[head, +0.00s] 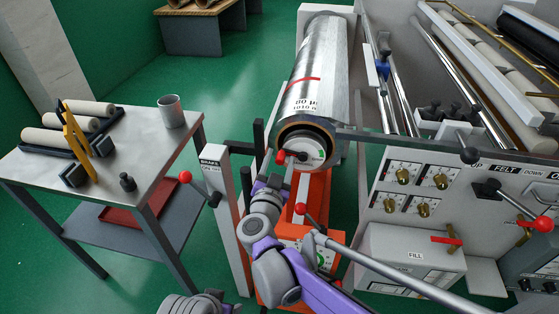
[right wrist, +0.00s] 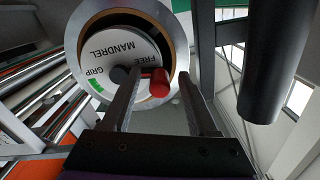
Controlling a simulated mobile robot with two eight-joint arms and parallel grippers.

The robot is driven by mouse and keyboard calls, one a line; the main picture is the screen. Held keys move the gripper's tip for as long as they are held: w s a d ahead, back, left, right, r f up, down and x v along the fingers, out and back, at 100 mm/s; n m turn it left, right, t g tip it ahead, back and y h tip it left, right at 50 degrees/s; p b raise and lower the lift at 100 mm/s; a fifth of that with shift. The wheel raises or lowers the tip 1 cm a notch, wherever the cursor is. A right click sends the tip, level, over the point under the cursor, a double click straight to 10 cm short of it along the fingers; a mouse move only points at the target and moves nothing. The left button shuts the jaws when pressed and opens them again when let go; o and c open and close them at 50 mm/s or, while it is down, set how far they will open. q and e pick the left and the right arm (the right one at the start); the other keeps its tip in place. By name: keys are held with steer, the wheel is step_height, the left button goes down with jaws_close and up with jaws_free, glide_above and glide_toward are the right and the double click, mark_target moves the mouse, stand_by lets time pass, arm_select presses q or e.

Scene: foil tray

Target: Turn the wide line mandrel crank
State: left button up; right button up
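The mandrel crank (right wrist: 137,74) is a short dark arm with a red knob (right wrist: 158,84), set on a white disc (right wrist: 118,45) marked MANDREL, FREE and GRIP. A green mark shows beside GRIP. In the head view the red knob (head: 282,157) sits left of the hub at the near end of the large foil roll (head: 318,72). My right gripper (right wrist: 158,92) is open, its two fingers apart with the knob between them; I cannot tell whether either touches. It also shows below the crank in the head view (head: 283,174). A piece of my left arm shows at the bottom edge; its fingers are unclear.
A BRAKE post (head: 222,195) with a red-knobbed lever stands left of the roll. A red-knobbed lever (head: 304,210) rises from the orange stand below. A grey table (head: 125,150) with rolls and a cup is left. A control panel (head: 408,190) is right.

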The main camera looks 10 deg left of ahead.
steer(key=s, duration=1)
steer(key=shift+s, duration=0.4)
